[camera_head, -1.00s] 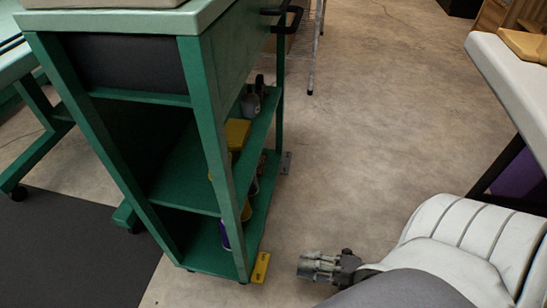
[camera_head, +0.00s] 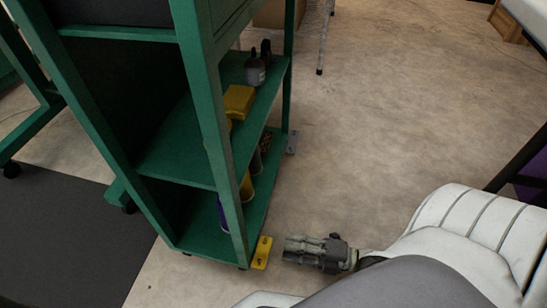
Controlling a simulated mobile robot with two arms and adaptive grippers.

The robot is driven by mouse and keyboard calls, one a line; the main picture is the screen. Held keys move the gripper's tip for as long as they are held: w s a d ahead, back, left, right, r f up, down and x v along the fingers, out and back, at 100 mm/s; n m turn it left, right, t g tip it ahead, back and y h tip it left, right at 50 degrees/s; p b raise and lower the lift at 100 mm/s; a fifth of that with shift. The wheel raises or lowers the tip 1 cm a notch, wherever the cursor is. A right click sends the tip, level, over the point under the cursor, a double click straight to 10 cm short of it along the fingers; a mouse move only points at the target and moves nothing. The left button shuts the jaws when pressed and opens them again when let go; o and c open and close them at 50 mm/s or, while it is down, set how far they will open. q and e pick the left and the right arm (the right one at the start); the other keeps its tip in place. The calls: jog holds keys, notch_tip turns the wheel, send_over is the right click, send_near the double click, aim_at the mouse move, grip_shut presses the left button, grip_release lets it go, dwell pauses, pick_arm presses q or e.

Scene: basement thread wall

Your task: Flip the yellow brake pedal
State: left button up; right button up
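The yellow brake pedal (camera_head: 262,252) sticks out at floor level from the bottom of the green cart (camera_head: 228,190), near its front right leg. My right gripper (camera_head: 287,248) is just to the right of the pedal, its fingers pointing left toward it, with a small gap seen between them in the picture. Its fingers look close together, but I cannot tell whether they are open or shut. My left gripper is not in view.
A grey pedal (camera_head: 292,142) sits by the cart's far leg. Bottles (camera_head: 255,70) and a yellow box (camera_head: 239,101) stand on the cart's shelves. A dark mat (camera_head: 60,235) lies at left. The floor (camera_head: 400,120) right of the cart is clear.

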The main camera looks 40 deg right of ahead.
aim_at(262, 252)
jog(key=b+x, duration=0.1)
jog(key=x, duration=0.3)
jog(key=shift+w+a+f, duration=0.1)
jog(key=shift+w+a, duration=0.05)
jog(key=shift+w, duration=0.05)
jog(key=shift+w+a+b, duration=0.4)
jog(key=shift+w, duration=0.1)
grip_shut()
